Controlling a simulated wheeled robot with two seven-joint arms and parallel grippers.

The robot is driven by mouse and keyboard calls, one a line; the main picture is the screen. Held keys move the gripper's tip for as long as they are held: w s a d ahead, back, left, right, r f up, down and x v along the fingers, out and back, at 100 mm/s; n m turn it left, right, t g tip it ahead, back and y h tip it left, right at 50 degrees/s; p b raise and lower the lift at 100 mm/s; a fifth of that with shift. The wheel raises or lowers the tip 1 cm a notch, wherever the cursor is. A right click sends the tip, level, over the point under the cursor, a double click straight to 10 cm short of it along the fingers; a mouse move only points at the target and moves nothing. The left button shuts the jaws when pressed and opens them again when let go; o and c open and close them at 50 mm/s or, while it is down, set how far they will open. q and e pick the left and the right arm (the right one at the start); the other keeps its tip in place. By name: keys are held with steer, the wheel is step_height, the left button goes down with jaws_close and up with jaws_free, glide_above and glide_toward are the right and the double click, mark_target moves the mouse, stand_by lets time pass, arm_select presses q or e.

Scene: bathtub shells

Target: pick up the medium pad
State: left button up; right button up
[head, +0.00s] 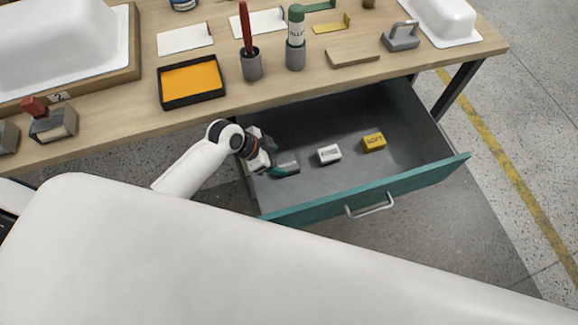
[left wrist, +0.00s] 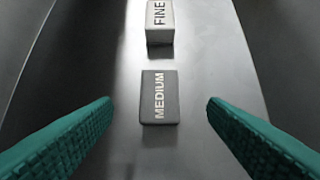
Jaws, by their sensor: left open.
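The medium pad (left wrist: 159,97) is a dark grey block with MEDIUM printed on its top, lying on the drawer floor. My left gripper (left wrist: 158,135) is open, with one teal finger on each side of the pad and a gap to both. In the head view the left gripper (head: 273,171) is low inside the left part of the drawer, by a dark grey block (head: 288,159) that is partly hidden. A paler pad marked FINE (left wrist: 160,20) lies just beyond the medium pad; it also shows in the head view (head: 329,154). My right gripper is not in view.
The open grey drawer has a teal front (head: 400,188) with a metal handle. A yellow pad (head: 374,142) lies to the right of the FINE pad. The wooden bench (head: 300,88) above holds an orange tray (head: 191,82) and tools in cups. The drawer's right part is clear.

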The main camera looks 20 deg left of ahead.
mark_target(287, 164)
arm_select(q)
steer(key=x, duration=0.7)
steer(key=shift+b, duration=0.4)
steer(key=c, duration=1.1)
